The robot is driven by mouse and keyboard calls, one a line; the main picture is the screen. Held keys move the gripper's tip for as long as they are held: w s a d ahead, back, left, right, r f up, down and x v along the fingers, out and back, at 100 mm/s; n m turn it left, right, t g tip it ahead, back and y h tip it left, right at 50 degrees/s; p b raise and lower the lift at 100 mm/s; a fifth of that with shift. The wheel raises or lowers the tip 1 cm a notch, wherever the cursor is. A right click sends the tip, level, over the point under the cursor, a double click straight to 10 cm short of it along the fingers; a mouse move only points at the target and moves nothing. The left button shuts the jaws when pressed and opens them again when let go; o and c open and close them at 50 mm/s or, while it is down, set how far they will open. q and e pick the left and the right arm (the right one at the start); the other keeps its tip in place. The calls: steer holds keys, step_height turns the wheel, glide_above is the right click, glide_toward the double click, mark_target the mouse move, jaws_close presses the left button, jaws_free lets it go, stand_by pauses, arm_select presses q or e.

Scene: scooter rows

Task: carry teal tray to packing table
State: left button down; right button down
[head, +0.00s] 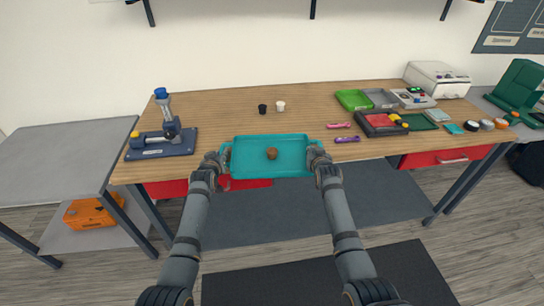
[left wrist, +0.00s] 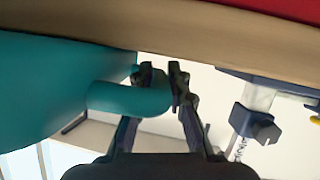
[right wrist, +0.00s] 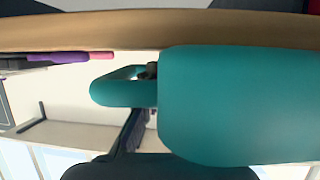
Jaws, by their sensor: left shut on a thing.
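The teal tray (head: 240,172) is level at the front edge of the wooden packing table (head: 225,108), overlapping that edge in the head view. I cannot tell whether it touches the top. A small brown round piece (head: 272,153) sits in its middle. My left gripper (head: 222,160) is shut on the tray's left handle; in the left wrist view its fingers (left wrist: 162,75) lie on both sides of the teal handle (left wrist: 125,98). My right gripper (head: 317,153) is at the right handle (right wrist: 110,94). One fingertip shows inside that loop; the other is hidden.
A black cup (head: 262,109) and a white cup (head: 281,106) stand behind the tray. A blue press (head: 165,140) stands at the left. Pink (head: 339,125) and purple (head: 348,139) tools lie to the right, before several trays and boxes.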

arm_select(q)
steer(key=shift+r, duration=0.1)
